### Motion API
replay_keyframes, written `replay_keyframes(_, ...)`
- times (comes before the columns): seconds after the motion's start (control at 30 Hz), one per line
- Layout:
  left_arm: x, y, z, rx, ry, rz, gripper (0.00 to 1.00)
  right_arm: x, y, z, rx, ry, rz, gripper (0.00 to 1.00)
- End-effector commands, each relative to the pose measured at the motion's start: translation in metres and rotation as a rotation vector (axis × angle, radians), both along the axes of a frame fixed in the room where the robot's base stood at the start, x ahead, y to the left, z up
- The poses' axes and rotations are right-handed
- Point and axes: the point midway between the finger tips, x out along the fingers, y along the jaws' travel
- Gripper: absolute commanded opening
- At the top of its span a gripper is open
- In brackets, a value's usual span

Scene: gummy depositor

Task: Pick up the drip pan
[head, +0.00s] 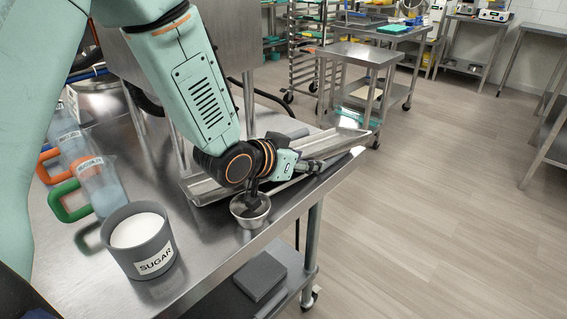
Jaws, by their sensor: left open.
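The drip pan (207,190) is a long, shallow metal tray lying along the right edge of the steel table. My left arm comes in from the upper left, and its wrist crosses over the middle of the pan, hiding part of it. My left gripper (313,165) is open and points right, low over the pan's near long side. Its fingertips are small here, and I cannot tell whether they touch the pan. My right gripper is out of view.
A small metal bowl (250,210) stands close in front of the pan, with something dark at it. A grey sugar tub (139,240) and handled jugs (98,185) stand at the left. Open floor (440,210) lies to the right.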

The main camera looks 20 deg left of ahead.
Motion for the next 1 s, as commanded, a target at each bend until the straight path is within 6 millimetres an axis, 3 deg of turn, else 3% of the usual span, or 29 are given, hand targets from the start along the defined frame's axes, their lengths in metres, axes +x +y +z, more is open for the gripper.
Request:
replay_keyframes(0.23, 0.0027, -0.0001, -0.0005, -0.001, 0.0, 0.0, 0.48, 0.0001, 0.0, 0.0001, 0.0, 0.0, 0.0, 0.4)
replay_keyframes(0.8, 0.0019, 0.0, -0.0011, 0.0, 0.002, 0.0, 0.01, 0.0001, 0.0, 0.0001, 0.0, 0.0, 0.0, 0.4)
replay_keyframes(1.0, 0.0018, 0.0, -0.0014, -0.001, 0.003, 0.001, 0.0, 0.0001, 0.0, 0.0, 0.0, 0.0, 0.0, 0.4)
